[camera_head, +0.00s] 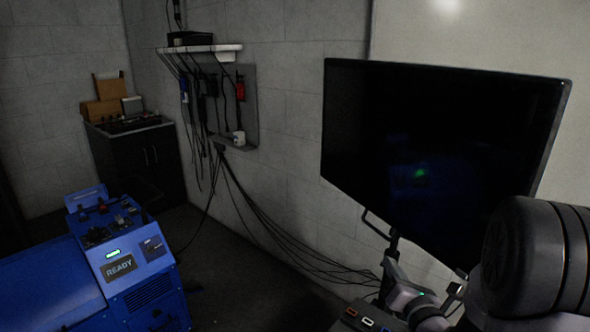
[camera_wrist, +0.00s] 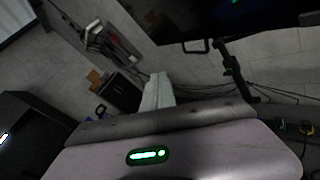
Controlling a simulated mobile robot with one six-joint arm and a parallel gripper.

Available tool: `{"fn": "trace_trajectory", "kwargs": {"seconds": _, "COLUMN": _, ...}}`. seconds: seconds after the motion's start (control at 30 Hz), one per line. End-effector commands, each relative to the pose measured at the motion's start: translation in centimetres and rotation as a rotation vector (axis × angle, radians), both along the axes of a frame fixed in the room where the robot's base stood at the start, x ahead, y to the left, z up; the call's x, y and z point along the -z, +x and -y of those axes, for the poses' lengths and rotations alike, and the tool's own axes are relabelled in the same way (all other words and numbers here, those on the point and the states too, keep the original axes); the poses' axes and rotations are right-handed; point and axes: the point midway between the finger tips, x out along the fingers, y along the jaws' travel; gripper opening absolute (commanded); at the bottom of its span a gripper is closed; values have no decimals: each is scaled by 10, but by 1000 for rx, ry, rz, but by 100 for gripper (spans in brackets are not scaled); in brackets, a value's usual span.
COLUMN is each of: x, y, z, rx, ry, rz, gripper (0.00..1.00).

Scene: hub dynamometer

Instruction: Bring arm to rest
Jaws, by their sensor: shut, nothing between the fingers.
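My gripper (camera_wrist: 157,82) shows in the wrist view as pale fingers pressed together, beyond a grey housing with a lit green strip. It is shut and holds nothing. In the head view my arm is at the lower right, with a dark rounded link in front of the screen's lower right corner. Light grey parts with a small green light show below the screen there; I cannot clearly make out the fingers in that view.
A large dark screen (camera_head: 440,165) stands on the right. A blue machine (camera_head: 150,285) with a READY display is at the lower left. A black cabinet (camera_head: 140,160) stands in the back corner. Cables hang from a wall shelf (camera_head: 205,48). Dark floor between machine and screen is clear apart from cables.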

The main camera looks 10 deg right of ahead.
Motion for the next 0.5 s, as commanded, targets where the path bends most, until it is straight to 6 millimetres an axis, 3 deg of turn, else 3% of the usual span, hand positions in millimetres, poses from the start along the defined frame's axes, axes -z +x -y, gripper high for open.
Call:
{"fn": "trace_trajectory", "kwargs": {"seconds": 0.03, "x": -26, "y": 3, "z": -45, "rx": -149, "ry": -84, "rz": 20, "gripper": 0}}
{"fn": "trace_trajectory", "kwargs": {"seconds": 0.07, "x": -39, "y": 1, "z": -75, "rx": -252, "ry": -144, "rz": 28, "gripper": 0}}
{"fn": "trace_trajectory", "kwargs": {"seconds": 0.1, "x": -54, "y": -7, "z": -115, "rx": -391, "ry": -235, "rz": 39, "gripper": 0}}
{"fn": "trace_trajectory", "kwargs": {"seconds": 0.17, "x": -71, "y": -30, "z": -173, "rx": -604, "ry": -395, "rz": 57, "gripper": 0}}
{"fn": "trace_trajectory", "kwargs": {"seconds": 0.2, "x": -78, "y": -52, "z": -210, "rx": -748, "ry": -522, "rz": 73, "gripper": 0}}
{"fn": "trace_trajectory", "kwargs": {"seconds": 0.27, "x": -82, "y": -95, "z": -258, "rx": -973, "ry": -750, "rz": 103, "gripper": 0}}
{"fn": "trace_trajectory", "kwargs": {"seconds": 0.3, "x": -78, "y": -130, "z": -282, "rx": -1128, "ry": -943, "rz": 126, "gripper": 0}}
{"fn": "trace_trajectory", "kwargs": {"seconds": 0.37, "x": -66, "y": -187, "z": -300, "rx": -1355, "ry": -1298, "rz": 167, "gripper": 0}}
{"fn": "trace_trajectory", "kwargs": {"seconds": 0.4, "x": -57, "y": -216, "z": -296, "rx": -1471, "ry": -1539, "rz": 191, "gripper": 0}}
{"fn": "trace_trajectory", "kwargs": {"seconds": 0.5, "x": -45, "y": -256, "z": -262, "rx": -1633, "ry": -2082, "rz": 224, "gripper": 0}}
